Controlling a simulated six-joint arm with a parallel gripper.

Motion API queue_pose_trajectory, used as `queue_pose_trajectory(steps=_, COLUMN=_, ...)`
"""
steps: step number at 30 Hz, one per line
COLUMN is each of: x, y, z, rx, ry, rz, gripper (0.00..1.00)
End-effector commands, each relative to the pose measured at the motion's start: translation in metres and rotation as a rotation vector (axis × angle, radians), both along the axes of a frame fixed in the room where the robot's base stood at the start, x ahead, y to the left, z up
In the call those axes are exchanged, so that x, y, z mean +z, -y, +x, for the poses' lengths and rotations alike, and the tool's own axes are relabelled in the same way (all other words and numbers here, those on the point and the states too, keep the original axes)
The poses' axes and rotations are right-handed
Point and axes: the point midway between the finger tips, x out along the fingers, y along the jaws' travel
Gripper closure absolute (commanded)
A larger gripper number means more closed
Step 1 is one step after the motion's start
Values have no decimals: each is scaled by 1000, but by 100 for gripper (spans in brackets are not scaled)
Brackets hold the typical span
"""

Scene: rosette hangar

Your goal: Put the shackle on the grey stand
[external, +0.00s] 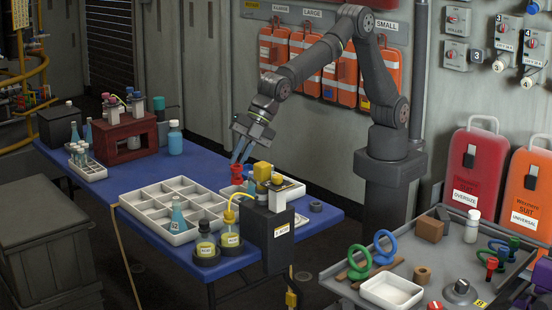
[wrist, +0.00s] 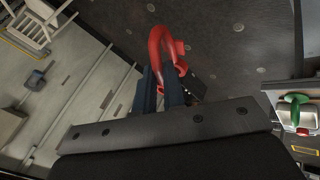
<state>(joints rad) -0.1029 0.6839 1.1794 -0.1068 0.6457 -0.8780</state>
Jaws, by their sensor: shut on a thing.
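My gripper (external: 241,160) is shut on a red shackle (external: 237,173) over the back edge of the blue table. I cannot tell whether the shackle touches anything below. In the wrist view, the curved red shackle (wrist: 160,50) stands out beyond the fingers of my gripper (wrist: 162,88), and they hide part of it. A round grey piece with a raised middle (external: 460,290) sits on the grey bench at the lower right. I cannot tell for sure whether it is the grey stand.
The blue table (external: 95,190) carries a divided white tray (external: 130,205), bottles and a dark box (external: 270,235). A white tray (external: 292,190) lies near my gripper. The grey bench (external: 345,290) holds green and blue rings, a white dish (external: 391,292) and several small coloured pieces.

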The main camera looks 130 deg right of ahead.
Motion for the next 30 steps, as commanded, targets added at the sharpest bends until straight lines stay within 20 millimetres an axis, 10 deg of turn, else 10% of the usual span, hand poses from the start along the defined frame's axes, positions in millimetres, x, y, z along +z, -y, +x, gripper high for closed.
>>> queue_pose_trajectory(steps=18, x=1, y=-321, z=-117, rx=419, ry=3, rz=7, gripper=100)
queue_pose_trajectory(steps=30, x=1, y=-438, z=-213, rx=604, ry=5, rz=12, gripper=100)
